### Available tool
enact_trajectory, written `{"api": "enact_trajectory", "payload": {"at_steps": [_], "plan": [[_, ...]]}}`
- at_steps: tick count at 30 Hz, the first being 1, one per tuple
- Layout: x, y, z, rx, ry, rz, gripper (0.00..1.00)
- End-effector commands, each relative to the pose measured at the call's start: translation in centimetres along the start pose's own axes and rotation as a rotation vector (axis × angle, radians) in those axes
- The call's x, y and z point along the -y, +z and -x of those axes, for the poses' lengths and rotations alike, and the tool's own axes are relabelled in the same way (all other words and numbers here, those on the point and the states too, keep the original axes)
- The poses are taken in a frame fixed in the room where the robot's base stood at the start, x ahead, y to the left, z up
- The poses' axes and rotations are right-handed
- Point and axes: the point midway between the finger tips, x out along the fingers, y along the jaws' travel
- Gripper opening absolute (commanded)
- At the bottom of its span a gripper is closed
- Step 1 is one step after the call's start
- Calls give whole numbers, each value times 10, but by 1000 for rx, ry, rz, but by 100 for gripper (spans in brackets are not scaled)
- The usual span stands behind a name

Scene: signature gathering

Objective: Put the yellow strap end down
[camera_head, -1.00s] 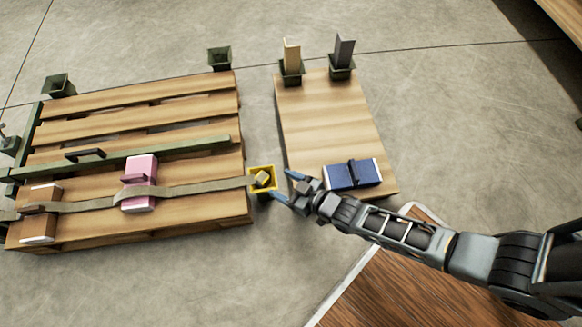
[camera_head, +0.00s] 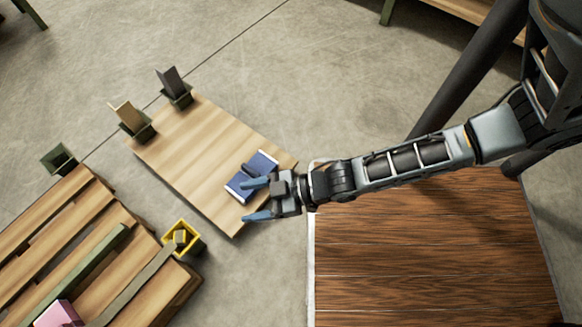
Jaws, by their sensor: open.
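The yellow strap end (camera_head: 180,237) sits in the square yellow-rimmed holder (camera_head: 192,247) beside the pallet. Its grey-green strap (camera_head: 135,283) runs from it across the pallet toward the lower left. My gripper (camera_head: 256,199) is open, with blue fingertips and nothing between them. It is up and to the right of the strap end, clearly apart from it, over the near edge of the wooden board. One finger overlaps the blue book-like bundle (camera_head: 262,163) in the picture; I cannot tell whether they touch.
The slatted pallet (camera_head: 60,222) fills the lower left, with a pink block (camera_head: 58,314) on it. The wooden board (camera_head: 200,150) has a tan piece (camera_head: 127,116) and a dark piece (camera_head: 171,80) in holders at its far end. An empty green holder (camera_head: 59,158) stands by the pallet. Bare floor separates board and pallet.

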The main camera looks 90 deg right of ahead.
Motion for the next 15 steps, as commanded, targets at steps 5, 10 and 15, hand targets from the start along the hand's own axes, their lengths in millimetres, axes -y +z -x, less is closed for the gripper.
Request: {"api": "enact_trajectory", "payload": {"at_steps": [5,10,15], "plan": [[18,-67,79,-19,31,-24,70],[36,-139,132,-41,72,-65,70],[43,-190,158,-59,105,-96,70]]}}
